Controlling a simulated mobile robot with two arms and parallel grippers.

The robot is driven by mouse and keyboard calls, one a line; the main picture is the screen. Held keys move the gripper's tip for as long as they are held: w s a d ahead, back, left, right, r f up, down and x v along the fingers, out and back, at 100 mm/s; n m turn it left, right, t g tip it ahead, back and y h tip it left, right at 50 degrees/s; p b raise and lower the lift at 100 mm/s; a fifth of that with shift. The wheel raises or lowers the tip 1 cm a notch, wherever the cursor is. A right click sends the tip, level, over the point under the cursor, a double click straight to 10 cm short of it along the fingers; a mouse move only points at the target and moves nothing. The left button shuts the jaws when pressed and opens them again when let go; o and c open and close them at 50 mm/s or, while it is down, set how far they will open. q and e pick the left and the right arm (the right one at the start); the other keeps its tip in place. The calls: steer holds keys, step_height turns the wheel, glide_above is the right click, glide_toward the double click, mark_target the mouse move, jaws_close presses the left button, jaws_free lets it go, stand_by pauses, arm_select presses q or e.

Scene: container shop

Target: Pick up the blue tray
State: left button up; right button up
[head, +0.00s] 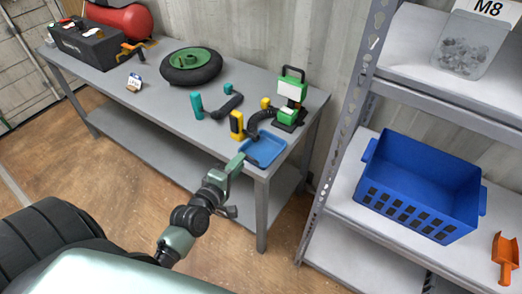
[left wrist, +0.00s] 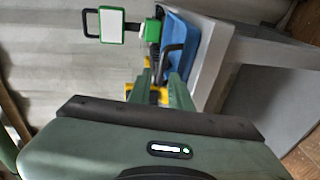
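The blue tray (head: 264,151) lies flat at the near right corner of the grey workbench (head: 150,90). In the left wrist view the tray (left wrist: 190,35) shows beyond the fingers, partly hidden by dark and green parts. My left gripper (head: 238,162) is at the tray's near left side, close to the bench's front edge. In the left wrist view its two green fingers (left wrist: 154,88) stand apart, with nothing clearly held between them. I cannot tell whether a finger touches the tray. My right gripper is in neither view.
A wheel (head: 191,66) lies farther left. A shelf rack holds a blue basket (head: 405,222) at right. Bare floor lies before the bench.

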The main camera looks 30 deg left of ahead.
mark_target(248, 156)
arm_select(q)
steer(key=w, duration=0.3)
steer(key=w+f, duration=0.1)
steer(key=shift+w+d+f+p, duration=0.1)
steer(key=shift+w+d+p, duration=0.15)
steer(key=shift+w+p, duration=0.15)
jaws_close()
